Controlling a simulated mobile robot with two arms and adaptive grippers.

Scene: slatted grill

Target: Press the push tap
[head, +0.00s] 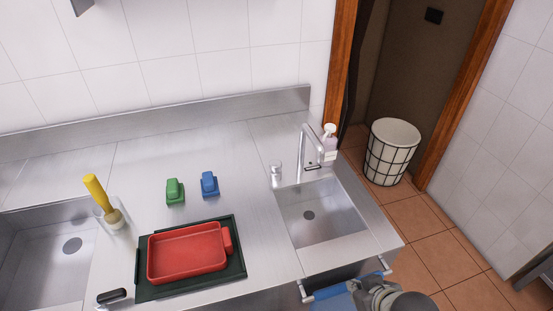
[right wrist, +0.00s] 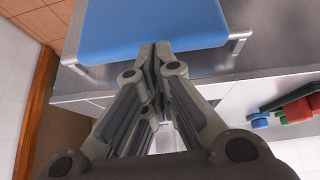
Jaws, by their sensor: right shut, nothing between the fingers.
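A silver tap with a tall bent spout (head: 304,150) stands at the back of the right-hand sink basin (head: 318,212). A short metal post with a rounded top (head: 276,172) stands upright just left of it; I cannot tell which of the two is the push part. My right gripper (head: 356,286) is low at the bottom edge, in front of the counter and well apart from the tap. In the right wrist view its fingers (right wrist: 154,50) are together and empty, close to a blue cloth (right wrist: 150,22). My left gripper is out of view.
The blue cloth hangs on a rail (head: 345,285) at the counter front. Left are a red tray (head: 187,253) on a dark green board (head: 236,268), green (head: 175,191) and blue (head: 209,184) items and a yellow-handled brush (head: 98,195).

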